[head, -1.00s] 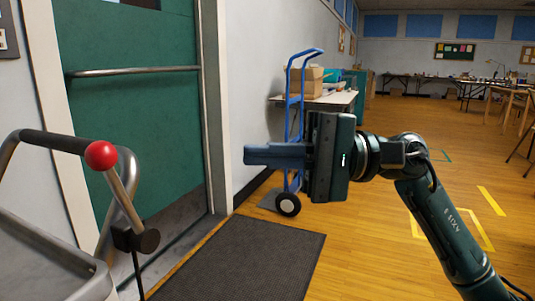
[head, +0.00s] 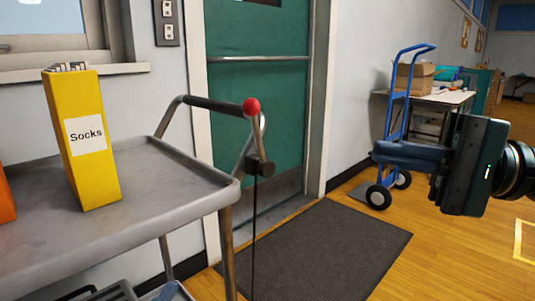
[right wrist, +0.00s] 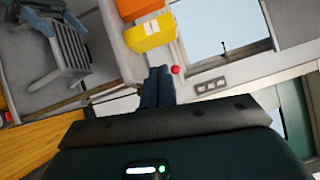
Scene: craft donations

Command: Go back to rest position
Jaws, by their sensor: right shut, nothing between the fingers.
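My right gripper (head: 378,152) is at the right of the head view, raised in the air with its fingers together and nothing between them. Its fingers point left, in front of the blue hand truck in the picture. In the right wrist view the shut fingers (right wrist: 158,75) show near the middle.
A grey cart (head: 150,233) holds a yellow box labelled Socks (head: 85,140) and part of an orange box (head: 5,200). A green door (head: 257,100), a dark mat (head: 315,250), a blue hand truck (head: 392,130) and a table (head: 445,98) stand beyond.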

